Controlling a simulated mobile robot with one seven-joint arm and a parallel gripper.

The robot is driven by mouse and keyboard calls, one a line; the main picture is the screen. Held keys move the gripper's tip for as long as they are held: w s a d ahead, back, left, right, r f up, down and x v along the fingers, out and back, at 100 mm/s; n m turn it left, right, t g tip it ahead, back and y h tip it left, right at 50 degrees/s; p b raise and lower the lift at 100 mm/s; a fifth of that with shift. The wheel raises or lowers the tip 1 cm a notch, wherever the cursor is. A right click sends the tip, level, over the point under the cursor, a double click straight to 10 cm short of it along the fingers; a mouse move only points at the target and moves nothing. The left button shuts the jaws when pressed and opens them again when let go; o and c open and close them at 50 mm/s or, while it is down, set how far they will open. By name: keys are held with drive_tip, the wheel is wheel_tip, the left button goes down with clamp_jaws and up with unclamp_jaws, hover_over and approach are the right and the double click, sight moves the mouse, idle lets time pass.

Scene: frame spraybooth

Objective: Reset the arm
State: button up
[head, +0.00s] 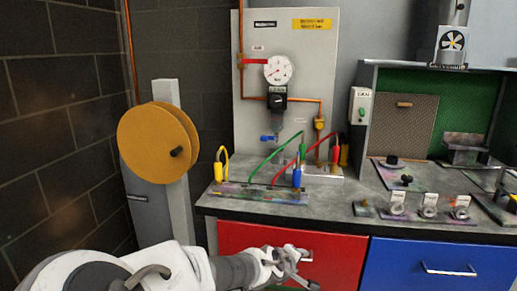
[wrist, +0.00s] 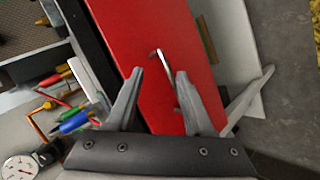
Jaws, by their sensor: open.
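My gripper (head: 292,262) is open, in front of the red drawer front (head: 240,243) below the bench. In the wrist view my two fingers (wrist: 159,75) stand apart with the red panel (wrist: 130,25) behind them. The drawer's metal handle (head: 306,255) is close to the fingertips in the head view. In the wrist view the handle (wrist: 160,56) shows between the fingers, running down toward the gripper. I cannot tell whether it touches a finger. My arm reaches in low from the left in the head view.
The bench edge (head: 330,225) overhangs the drawers. A blue drawer (head: 420,262) is to the right. On the bench are coloured hoses and plugs (head: 297,172) and several small labelled parts. A gauge (head: 278,69) is on the back panel; a yellow reel (head: 152,142) stands left.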

drive_tip(key=s+d+f+m+g+y, duration=0.1)
drive_tip(key=s+f+m+g+y, duration=0.3)
drive_tip(key=s, duration=0.6)
drive_tip(key=s+d+r+m+t+y, duration=0.1)
drive_tip(key=s+d+r+m, duration=0.25)
drive_tip(key=s+r, duration=1.4)
wheel_tip(320, 180, up, 20)
drive_tip(key=w+p, duration=0.1)
drive_tip(key=p, duration=1.7)
drive_tip(key=shift+w+a+m+y, duration=0.25)
drive_tip(key=shift+w+m+y, duration=0.05)
drive_tip(key=shift+w+m, duration=0.05)
